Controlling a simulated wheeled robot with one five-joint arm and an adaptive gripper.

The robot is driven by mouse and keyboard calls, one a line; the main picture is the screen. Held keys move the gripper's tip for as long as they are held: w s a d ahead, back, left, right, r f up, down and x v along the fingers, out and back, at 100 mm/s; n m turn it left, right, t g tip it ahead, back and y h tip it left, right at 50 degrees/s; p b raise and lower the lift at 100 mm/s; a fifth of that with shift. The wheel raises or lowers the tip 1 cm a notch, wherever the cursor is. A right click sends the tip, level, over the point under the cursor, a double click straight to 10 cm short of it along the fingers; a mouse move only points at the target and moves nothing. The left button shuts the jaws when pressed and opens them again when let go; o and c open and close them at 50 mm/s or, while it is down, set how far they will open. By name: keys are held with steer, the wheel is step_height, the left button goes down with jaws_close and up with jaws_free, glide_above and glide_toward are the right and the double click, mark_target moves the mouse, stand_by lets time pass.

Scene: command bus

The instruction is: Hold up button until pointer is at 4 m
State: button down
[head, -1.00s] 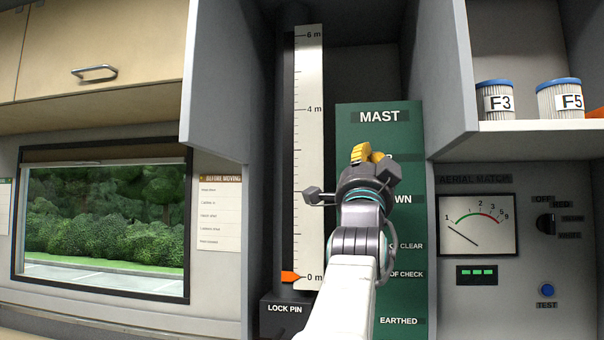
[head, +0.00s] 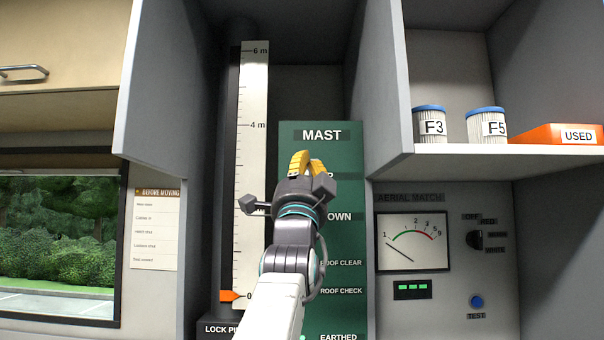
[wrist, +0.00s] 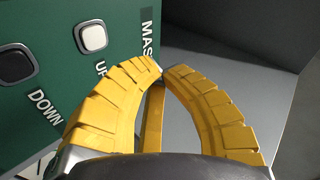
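The up button (wrist: 92,37) is a white round-cornered button on the green MAST panel (head: 342,150); in the wrist view it lies left of my fingers with the UP label beside it. The black down button (wrist: 16,66) is further left. In the head view my gripper (head: 301,156) hides the buttons. My gripper's yellow fingers also show in the wrist view (wrist: 162,73), with their tips together and nothing between them. They appear apart from the up button. The orange pointer (head: 229,296) is at 0 m on the white scale (head: 253,170).
Grey cabinet walls (head: 160,90) flank the mast recess. A shelf (head: 470,155) on the right holds filters and an orange USED box (head: 560,134). The aerial match meter (head: 411,241) and blue test button (head: 476,301) are to the right.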

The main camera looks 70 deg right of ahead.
mark_target(307, 172)
steer(key=shift+t, duration=0.3)
steer(key=shift+w+d+p, duration=0.35)
steer(key=shift+d+p, duration=0.3)
steer(key=shift+d, duration=0.5)
steer(key=shift+w+d+p, duration=0.4)
steer(key=shift+d+p, duration=0.3)
steer(key=shift+d, duration=0.45)
steer(key=shift+w+d+p, duration=0.35)
steer(key=shift+d+p, duration=0.3)
steer(key=shift+d, duration=0.5)
steer(key=c, duration=1.9)
jaws_free()
steer(key=shift+c, duration=0.2)
steer(key=shift+d, duration=0.2)
jaws_close()
steer(key=shift+w+d+n+p, duration=0.15)
steer(key=shift+d+n+p, duration=0.1)
steer(key=shift+n+p, duration=0.05)
steer(key=shift+w+d, duration=0.1)
steer(key=shift+d, duration=0.3)
stand_by(0.4)
